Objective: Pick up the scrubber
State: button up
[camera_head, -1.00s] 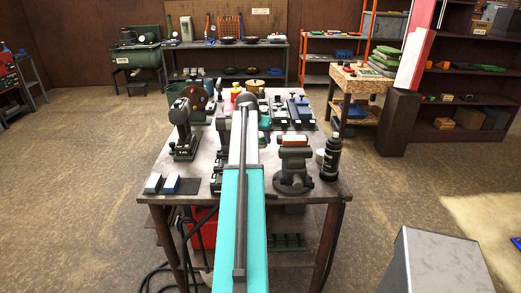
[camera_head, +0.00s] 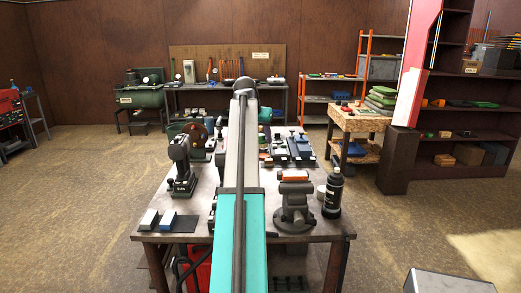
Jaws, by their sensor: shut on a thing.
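My arm stretches forward over the workbench (camera_head: 205,226), its far end raised above the back of the bench. My gripper is hidden behind the arm, so its fingers and anything in them do not show. I cannot make out a scrubber for certain. Two small blocks (camera_head: 168,218), white and blue, lie on a dark mat at the front left of the bench. A teal piece (camera_head: 264,114) shows just right of the arm's far end; I cannot tell whether it is part of my arm.
A black bottle (camera_head: 333,193) and a vise (camera_head: 294,207) stand right of my arm. A dark press-like tool (camera_head: 182,168) stands to the left. Several dark tools (camera_head: 300,148) lie at the back right. The floor (camera_head: 85,205) to the left is clear.

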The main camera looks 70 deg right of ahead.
jog(key=shift+r, duration=0.75)
